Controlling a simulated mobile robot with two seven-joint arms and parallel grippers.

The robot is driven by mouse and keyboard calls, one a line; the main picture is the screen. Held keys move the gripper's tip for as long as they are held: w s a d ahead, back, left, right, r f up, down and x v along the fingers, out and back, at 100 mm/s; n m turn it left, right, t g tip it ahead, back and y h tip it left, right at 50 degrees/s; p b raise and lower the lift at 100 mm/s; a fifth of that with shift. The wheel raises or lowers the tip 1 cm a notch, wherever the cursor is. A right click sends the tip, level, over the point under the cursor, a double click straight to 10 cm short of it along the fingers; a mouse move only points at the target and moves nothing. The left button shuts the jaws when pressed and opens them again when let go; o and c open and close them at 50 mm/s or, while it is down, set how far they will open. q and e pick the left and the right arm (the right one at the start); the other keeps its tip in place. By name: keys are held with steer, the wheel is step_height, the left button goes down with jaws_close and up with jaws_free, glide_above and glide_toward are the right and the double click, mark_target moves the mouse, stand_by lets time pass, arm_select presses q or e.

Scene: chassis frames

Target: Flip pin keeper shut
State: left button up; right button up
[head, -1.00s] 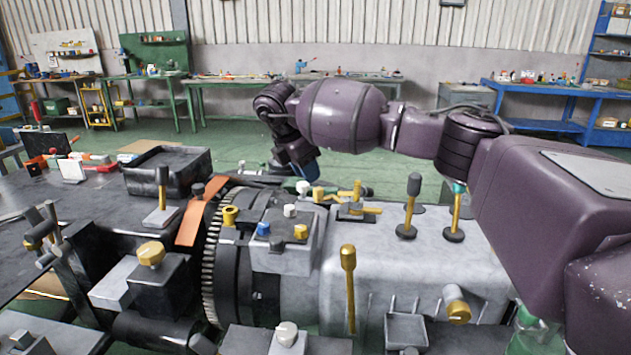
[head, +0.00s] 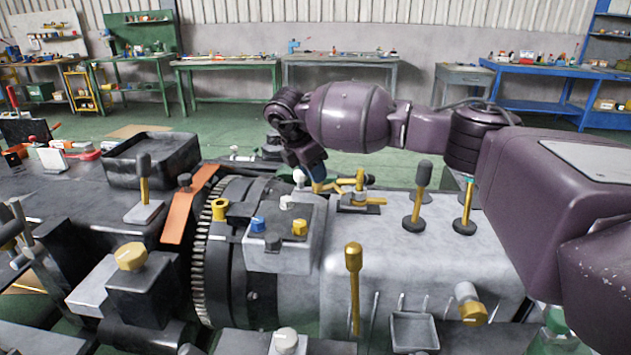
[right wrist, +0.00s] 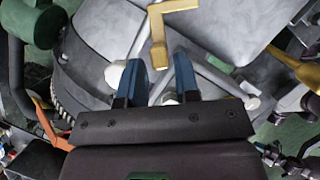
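A yellow fitting (head: 360,185) with an upright post and side arms stands on a dark plate on top of the grey housing (head: 455,255). I take it for the pin keeper, but cannot tell for sure. In the right wrist view a bent yellow bar (right wrist: 158,35) lies just beyond my fingertips. My right gripper (head: 312,172) reaches down from behind, left of the fitting. In the right wrist view its two blue fingers (right wrist: 158,75) are apart, with a gap and nothing clearly held between them. Whether they touch the bar cannot be told. My left gripper is out of view.
A black tray (head: 150,165) sits further left.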

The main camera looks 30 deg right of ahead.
mark_target(329, 186)
steer(key=shift+x, duration=1.1)
steer(key=shift+d+f, duration=0.1)
steer(key=shift+f, duration=0.3)
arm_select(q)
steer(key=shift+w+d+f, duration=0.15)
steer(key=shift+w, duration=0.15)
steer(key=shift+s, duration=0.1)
